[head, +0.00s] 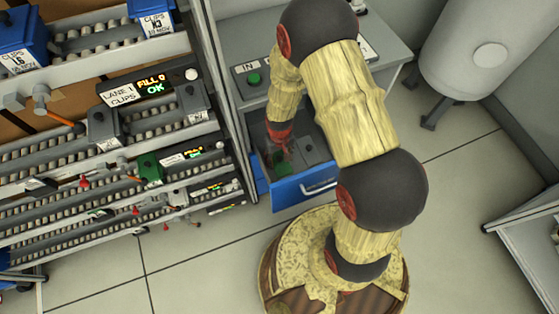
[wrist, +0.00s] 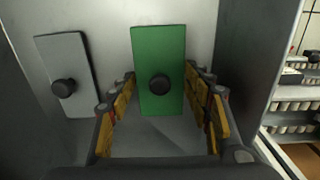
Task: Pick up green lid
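The green lid (wrist: 158,55) is a flat rectangular plate with a black round knob (wrist: 159,84). In the wrist view it stands out in the middle, inside a grey-walled space. My gripper (wrist: 160,82) is open, with one yellow-padded finger on each side of the lid. The lid and knob show between the fingertips, and I cannot tell whether the fingers touch them. In the head view my gripper (head: 281,150) reaches down into an open blue-fronted drawer (head: 292,194). Only a little green shows there, mostly hidden by my gripper.
A grey lid (wrist: 66,60) with a black knob lies left of the green lid in the wrist view. Drawer walls stand close on both sides. A roller rack (head: 110,140) with bins is left of the drawer. A grey cabinet top (head: 232,48) is behind it.

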